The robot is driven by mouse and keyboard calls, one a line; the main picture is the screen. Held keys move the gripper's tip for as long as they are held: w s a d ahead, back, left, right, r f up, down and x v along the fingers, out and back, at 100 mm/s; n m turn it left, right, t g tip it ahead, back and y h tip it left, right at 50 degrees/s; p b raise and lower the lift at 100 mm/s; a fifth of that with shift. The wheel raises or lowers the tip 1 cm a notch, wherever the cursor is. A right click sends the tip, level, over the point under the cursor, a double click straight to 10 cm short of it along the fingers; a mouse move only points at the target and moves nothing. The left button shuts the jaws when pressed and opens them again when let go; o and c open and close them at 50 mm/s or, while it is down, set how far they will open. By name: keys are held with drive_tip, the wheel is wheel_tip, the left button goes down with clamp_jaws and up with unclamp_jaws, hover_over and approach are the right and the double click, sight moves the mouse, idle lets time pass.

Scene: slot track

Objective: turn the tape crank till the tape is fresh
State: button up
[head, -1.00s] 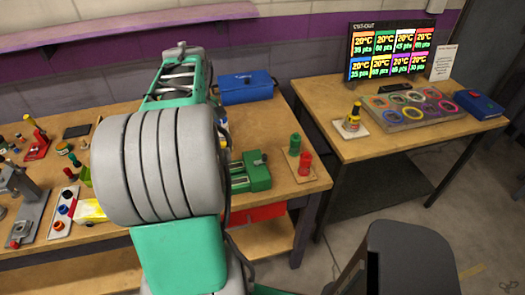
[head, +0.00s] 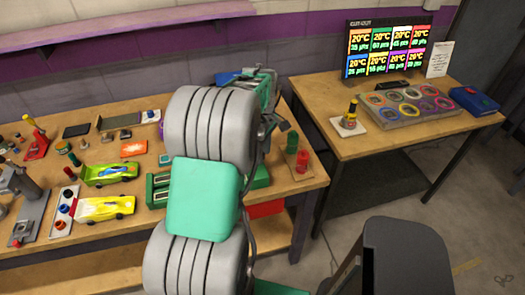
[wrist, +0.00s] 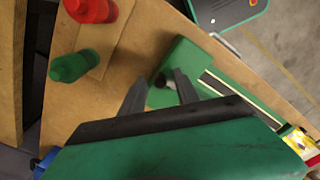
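The green tape unit (wrist: 262,108) lies on the wooden bench, with a pale strip along it in the wrist view. A small dark, pale-tipped knob (wrist: 166,82), apparently its crank, shows at the unit's near end. My gripper (wrist: 160,76) is open, its two dark fingers on either side of the knob in that view. I cannot tell whether they touch it or hover above it. In the head view my arm hides much of the unit, and its green right end (head: 261,177) shows beside the arm. My gripper (head: 281,123) is above the bench's right part there.
A green bottle (head: 292,142) and a red bottle (head: 302,162) stand close to my gripper on a small board. Toy cars (head: 108,174) and tools crowd the bench to the left. A second table (head: 385,145) with a screen stands right, across a gap.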

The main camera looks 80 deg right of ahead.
drive_tip(key=shift+c, duration=0.5)
clamp_jaws()
drive_tip(key=shift+m, duration=0.3)
